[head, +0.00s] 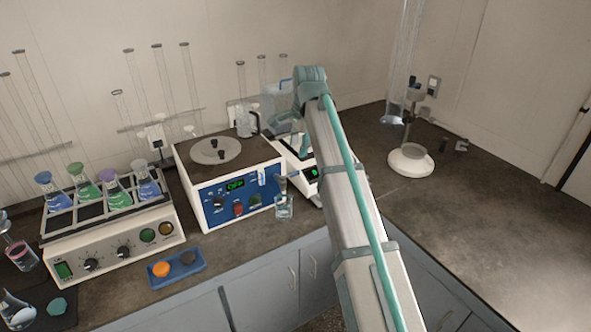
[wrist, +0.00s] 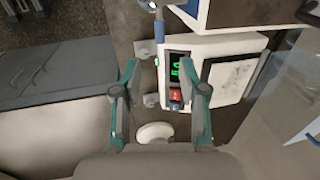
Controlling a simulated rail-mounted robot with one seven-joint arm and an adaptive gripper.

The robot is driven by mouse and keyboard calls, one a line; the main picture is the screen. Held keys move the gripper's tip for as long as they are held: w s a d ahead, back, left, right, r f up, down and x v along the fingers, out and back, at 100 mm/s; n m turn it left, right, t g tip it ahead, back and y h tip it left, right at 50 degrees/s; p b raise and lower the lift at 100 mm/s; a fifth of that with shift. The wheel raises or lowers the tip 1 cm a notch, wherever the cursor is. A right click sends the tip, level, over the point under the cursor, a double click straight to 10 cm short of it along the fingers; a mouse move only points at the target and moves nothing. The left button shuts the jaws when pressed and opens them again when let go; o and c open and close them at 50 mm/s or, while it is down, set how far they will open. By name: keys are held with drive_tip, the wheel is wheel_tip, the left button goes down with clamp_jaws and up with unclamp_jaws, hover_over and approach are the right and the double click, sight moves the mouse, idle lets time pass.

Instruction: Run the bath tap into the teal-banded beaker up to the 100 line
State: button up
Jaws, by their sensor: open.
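My gripper (wrist: 168,68) is open in the wrist view, its two teal-edged fingers apart with nothing clearly held. Between and beyond them is a white instrument (wrist: 200,45) with a green display and a red switch. In the head view my arm hides most of my gripper and part of this instrument (head: 312,172). A glass vessel with clear liquid (head: 284,207) shows at the front right of the blue-panelled unit. I cannot make out a teal band on it. I cannot clearly identify the bath tap or the teal-banded beaker.
A flask rack unit (head: 115,235) holds several stoppered flasks at left. A blue tray (head: 178,270) lies on the bench before it. A pink-banded vessel (head: 24,257) is at far left. A transparent panel (wrist: 285,115) borders my gripper's right.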

sight(295, 172)
drive_tip(key=f, duration=0.3)
drive_tip(key=w+f+p, duration=0.1)
drive_tip(key=f, duration=0.3)
drive_tip(key=a+f+p, duration=0.1)
drive_tip(key=f, duration=0.2)
drive_tip(key=shift+w+f, duration=0.2)
drive_tip(key=shift+w, duration=0.15)
clamp_jaws()
